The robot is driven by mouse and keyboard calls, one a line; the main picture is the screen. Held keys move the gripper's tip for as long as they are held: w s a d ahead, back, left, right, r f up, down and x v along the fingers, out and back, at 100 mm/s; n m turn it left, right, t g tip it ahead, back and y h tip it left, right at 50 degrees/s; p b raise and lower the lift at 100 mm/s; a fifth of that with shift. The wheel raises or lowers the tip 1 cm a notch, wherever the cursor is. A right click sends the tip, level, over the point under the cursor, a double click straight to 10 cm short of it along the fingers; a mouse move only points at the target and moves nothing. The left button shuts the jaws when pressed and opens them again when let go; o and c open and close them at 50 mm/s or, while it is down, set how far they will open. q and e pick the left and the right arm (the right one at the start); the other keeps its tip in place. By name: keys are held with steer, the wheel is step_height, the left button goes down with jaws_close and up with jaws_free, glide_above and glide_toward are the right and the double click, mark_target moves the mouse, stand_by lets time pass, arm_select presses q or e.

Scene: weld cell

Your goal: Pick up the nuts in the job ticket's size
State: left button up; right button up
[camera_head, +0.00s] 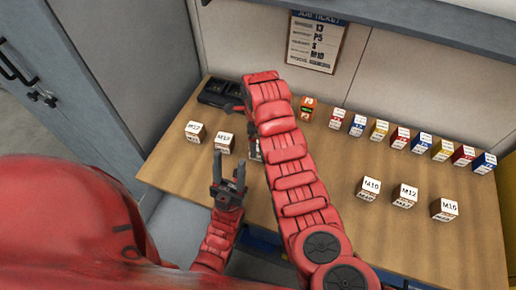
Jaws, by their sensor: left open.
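The job ticket (314,42) hangs on the back wall. Its bottom line looks like M10, but the small print is hard to read. On the bench's right side stand white boxes marked M10 (369,188), M12 (404,196) and M16 (444,209). Two more white boxes stand at the left, one (195,132) beside another (225,143); their labels are unclear. My left gripper (229,167) is open and empty, its fingers pointing up the picture just below these two boxes. A red segmented arm of mine crosses the middle and hides part of the bench.
A row of small coloured boxes (400,138) runs along the back right of the wooden bench (318,172). An orange device (307,108) and a black tray (220,93) stand at the back. A grey cabinet (85,90) is at the left.

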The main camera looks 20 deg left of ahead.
mark_target(258, 146)
step_height(258, 146, down, 2)
steer(key=shift+w+p, duration=0.1)
steer(key=shift+p, duration=0.85)
steer(key=shift+w+f, duration=0.1)
steer(key=shift+f, duration=1.3)
jaws_close()
